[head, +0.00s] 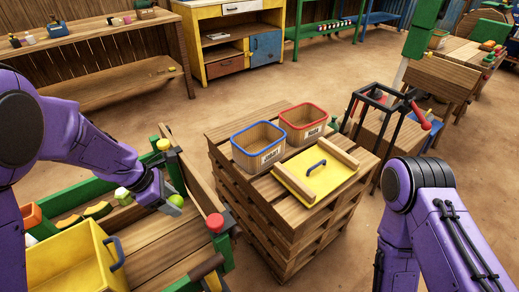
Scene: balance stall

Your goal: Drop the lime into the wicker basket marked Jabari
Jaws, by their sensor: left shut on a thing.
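The green lime (176,200) is at the fingertips of my left gripper (168,200), which is shut on it over the wooden cart at the lower left. A blue-rimmed basket (257,147) stands upright on a stack of pallets to the right of the lime. Its front label is small but seems to read Jabari. A red-rimmed basket (302,124) with another label stands just behind and to the right. Both baskets look empty from here. My right arm comes in at the lower right, and its gripper is out of the picture.
A yellow board with a blue handle (312,180) lies on the pallets (285,220) before the baskets. A black frame (385,105) stands right of the pallets.

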